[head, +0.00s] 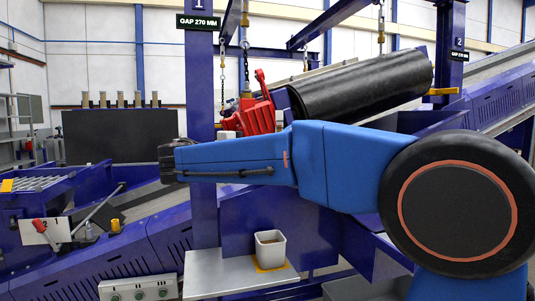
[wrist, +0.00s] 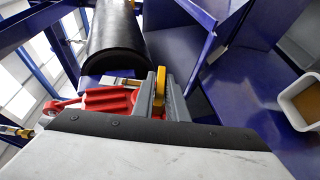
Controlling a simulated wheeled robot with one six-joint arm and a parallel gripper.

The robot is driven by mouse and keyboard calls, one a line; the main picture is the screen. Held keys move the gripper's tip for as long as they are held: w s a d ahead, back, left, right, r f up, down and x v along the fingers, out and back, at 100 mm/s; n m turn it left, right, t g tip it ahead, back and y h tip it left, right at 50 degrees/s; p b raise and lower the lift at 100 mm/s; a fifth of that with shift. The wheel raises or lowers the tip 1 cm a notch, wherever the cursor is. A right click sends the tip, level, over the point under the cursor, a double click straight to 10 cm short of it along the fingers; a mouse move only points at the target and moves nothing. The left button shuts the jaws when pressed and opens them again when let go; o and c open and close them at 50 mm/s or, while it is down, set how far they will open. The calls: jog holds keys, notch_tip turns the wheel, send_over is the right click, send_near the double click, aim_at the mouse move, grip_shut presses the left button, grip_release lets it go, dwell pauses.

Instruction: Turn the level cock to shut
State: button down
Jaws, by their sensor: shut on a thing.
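In the wrist view the grey fingers of my gripper (wrist: 158,80) are shut on a narrow yellow lever (wrist: 162,86), which I take to be the level cock's handle. The lever stands between the fingers, beside the red ribbed housing (wrist: 105,101). The cock's body is mostly hidden by the fingers and the dark edge of my gripper. In the head view the red housing (head: 258,115) shows above my blue arm. My fingers and the lever are hidden there. I cannot read the lever's set position.
A large black roller (head: 365,82) hangs on chains behind my arm. A white container (head: 270,248) stands on a metal shelf (head: 215,277) below; it also shows in the wrist view (wrist: 299,103). A blue post (head: 203,130) rises left of the housing.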

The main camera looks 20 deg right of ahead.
dwell(0.4)
jog(key=c, duration=1.8)
grip_release()
jog(key=shift+c, duration=0.2)
